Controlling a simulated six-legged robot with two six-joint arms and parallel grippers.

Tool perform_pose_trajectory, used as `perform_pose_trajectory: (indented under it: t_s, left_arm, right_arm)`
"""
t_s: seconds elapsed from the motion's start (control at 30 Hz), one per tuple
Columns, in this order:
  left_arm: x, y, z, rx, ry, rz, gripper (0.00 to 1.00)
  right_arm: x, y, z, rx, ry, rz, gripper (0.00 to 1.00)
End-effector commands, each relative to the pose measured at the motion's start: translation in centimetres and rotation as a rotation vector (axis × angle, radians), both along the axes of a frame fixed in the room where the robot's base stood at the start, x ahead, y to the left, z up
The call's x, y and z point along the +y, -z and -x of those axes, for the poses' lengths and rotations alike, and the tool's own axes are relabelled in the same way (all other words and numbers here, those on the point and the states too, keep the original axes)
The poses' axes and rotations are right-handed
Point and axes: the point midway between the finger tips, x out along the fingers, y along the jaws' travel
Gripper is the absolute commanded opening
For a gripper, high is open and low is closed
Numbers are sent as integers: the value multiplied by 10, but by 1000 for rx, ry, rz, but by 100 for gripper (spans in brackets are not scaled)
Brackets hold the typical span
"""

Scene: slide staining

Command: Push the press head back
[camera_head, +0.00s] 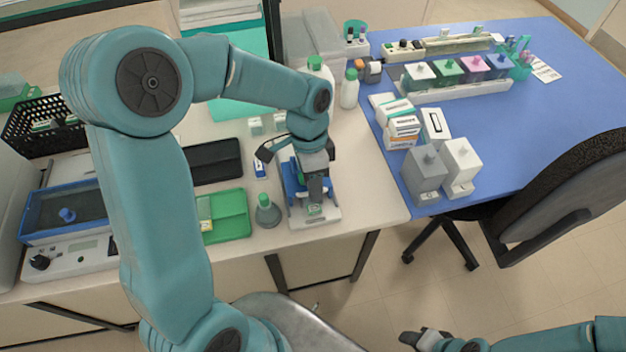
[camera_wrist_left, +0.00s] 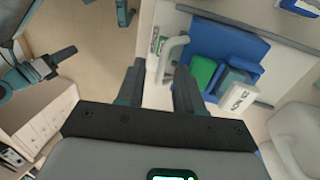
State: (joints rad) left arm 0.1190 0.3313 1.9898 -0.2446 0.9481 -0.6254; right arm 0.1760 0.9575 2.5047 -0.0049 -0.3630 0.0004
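The press (camera_head: 322,217) stands near the front edge of the light bench in the head view, with a white base and blue upper parts. My left gripper (camera_head: 315,190) is over it and hides much of it, including most of the head. In the left wrist view the press shows a blue body (camera_wrist_left: 250,50), a green pad and a white curved bar (camera_wrist_left: 172,55). My left gripper's two fingers (camera_wrist_left: 158,88) are apart, with the bar beyond the gap; contact cannot be told. My right gripper (camera_head: 425,340) is low in the head view, away from the bench; its opening is unclear.
A green-capped flask (camera_head: 267,212) stands just left of the press, beside a green tray (camera_head: 233,214). A dark pad (camera_head: 214,160) lies behind the tray. Staining jars and boxes stand on the blue table (camera_head: 545,120) at right. The bench right of the press is clear.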

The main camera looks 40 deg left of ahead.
Motion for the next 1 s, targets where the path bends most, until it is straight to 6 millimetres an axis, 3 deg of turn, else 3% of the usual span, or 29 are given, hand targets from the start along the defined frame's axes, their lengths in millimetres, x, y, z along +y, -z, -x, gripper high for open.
perform_pose_trajectory:
  t_s: [0.3,0.33,0.43,1.0]
  left_arm:
    - [-1,5,-1,0,-1,0,36]
    - [-1,5,-1,0,-1,0,33]
    - [-1,5,-1,0,-1,0,0]
    - [0,4,0,2,-1,0,0]
  right_arm:
    - [0,0,0,0,0,0,47]
    - [0,0,0,0,0,0,47]
    - [0,0,0,0,0,0,47]
    - [0,-1,0,0,0,0,47]
